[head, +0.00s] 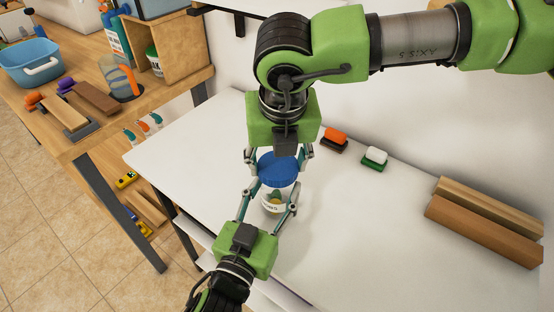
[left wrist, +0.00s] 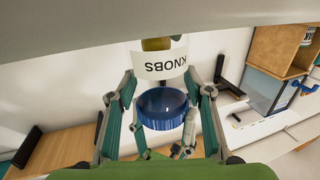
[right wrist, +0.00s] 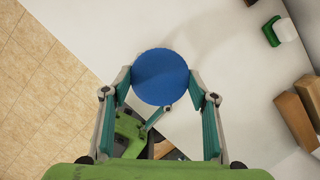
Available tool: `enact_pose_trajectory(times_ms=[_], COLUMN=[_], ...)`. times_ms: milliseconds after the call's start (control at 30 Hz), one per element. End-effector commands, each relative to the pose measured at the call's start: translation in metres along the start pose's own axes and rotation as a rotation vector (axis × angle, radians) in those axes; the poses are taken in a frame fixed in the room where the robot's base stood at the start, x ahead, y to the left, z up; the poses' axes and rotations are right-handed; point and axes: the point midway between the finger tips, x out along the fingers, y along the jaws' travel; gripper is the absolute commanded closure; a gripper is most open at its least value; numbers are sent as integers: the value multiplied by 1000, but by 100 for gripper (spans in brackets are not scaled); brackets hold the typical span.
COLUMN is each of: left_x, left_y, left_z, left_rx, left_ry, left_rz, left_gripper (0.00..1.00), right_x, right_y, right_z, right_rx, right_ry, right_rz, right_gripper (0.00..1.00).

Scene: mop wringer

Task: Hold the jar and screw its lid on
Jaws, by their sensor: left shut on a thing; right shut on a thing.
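A jar (head: 275,200) with a white label stands upright on the white table. My left gripper (head: 275,190) comes from the near side and is shut around the jar's body. In the left wrist view the jar (left wrist: 160,65) appears upside down, with "KNOBS" on its label. The round blue lid (head: 278,168) is over the jar's mouth. My right gripper (head: 279,156) points down from above and is shut on the lid, which fills its fingers in the right wrist view (right wrist: 160,77). In the left wrist view the lid (left wrist: 163,110) looks apart from the label; its seating is unclear.
An orange-topped brush (head: 335,136) and a white-and-green brush (head: 375,157) lie behind the jar. Wooden blocks (head: 485,222) lie at the right. A wooden bench at the left holds a blue tub (head: 30,62). The table's front right is clear.

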Motion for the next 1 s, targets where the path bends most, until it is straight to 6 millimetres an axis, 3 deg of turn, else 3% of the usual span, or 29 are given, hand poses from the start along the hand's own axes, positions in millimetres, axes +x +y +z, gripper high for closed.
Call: enact_pose_trajectory(times_ms=[233,1000], left_x=[0,0], left_y=[0,0], left_z=[0,1], left_rx=[0,0], left_ry=[1,1], left_rz=[0,0], left_gripper=[92,92], right_x=[17,22], right_y=[0,-1], right_z=[-7,-8], right_rx=[1,1], right_ry=[10,11], right_rz=[2,2], right_gripper=[55,55])
